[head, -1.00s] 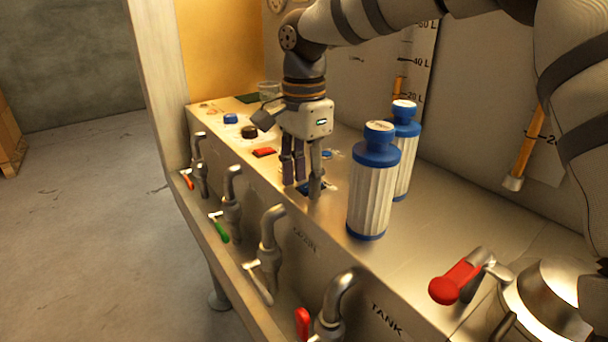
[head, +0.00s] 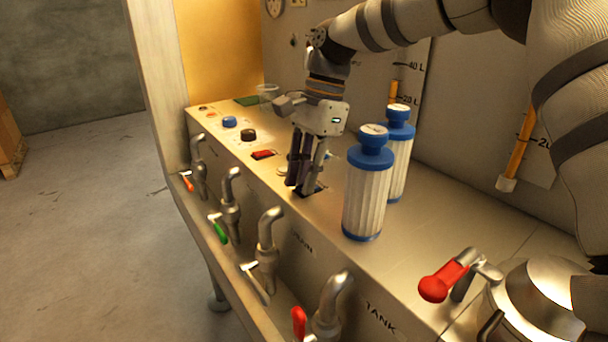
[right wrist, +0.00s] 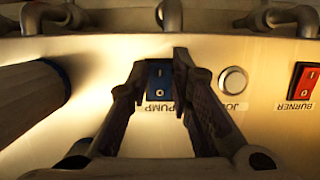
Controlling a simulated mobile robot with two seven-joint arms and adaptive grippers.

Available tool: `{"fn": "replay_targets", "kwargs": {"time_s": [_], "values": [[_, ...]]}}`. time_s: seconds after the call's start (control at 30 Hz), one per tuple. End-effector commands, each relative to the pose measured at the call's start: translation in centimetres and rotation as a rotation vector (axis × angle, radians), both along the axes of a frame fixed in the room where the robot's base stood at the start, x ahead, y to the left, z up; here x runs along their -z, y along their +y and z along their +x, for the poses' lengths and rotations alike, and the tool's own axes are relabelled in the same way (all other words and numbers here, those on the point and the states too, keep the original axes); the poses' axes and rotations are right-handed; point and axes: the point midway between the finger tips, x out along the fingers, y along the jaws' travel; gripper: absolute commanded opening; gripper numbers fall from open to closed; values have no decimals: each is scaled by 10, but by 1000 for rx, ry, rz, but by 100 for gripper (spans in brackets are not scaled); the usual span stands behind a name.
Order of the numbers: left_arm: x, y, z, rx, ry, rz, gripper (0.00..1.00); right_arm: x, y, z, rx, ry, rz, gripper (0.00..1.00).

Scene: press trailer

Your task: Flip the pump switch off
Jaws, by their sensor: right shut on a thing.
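The pump switch (right wrist: 158,82) is a blue rocker with white marks, set in the metal panel above the label PUMP. In the head view only a dark blue part of the pump switch (head: 317,188) shows beside my fingers. My right gripper (head: 302,186) points down at the panel. In the right wrist view my right gripper's fingertips (right wrist: 160,62) stand on either side of the blue switch, shut on it. The fingers hide part of the switch, and I cannot tell its on or off position. My left gripper is not in view.
A red burner switch (right wrist: 301,84) and a round button (right wrist: 233,80) are beside the pump switch. Two blue-capped white filter bottles (head: 368,185) (head: 398,150) stand close to the right of my gripper. Several taps line the front, including a green-handled one (head: 218,228).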

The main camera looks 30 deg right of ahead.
Motion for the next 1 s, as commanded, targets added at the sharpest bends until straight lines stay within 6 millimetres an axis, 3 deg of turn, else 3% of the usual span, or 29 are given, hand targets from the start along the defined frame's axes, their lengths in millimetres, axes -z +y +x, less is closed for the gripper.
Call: {"fn": "replay_targets", "kwargs": {"time_s": [0.03, 0.1, 0.13, 0.47, 0.8, 1.0], "values": [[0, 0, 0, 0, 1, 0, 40, 0, 0, 0, 1, 1, 0, 22], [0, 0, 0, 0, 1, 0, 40, 0, 0, 0, 1, 1, 0, 38], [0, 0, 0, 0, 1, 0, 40, 0, 0, 0, 1, 1, 0, 40], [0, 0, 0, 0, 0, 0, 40, -5, -1, 0, 0, -1, -2, 40], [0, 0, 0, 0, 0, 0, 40, -86, -23, 2, 2, -3, -3, 40], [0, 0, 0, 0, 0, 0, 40, -113, -30, 3, 0, 0, -2, 40]]}}
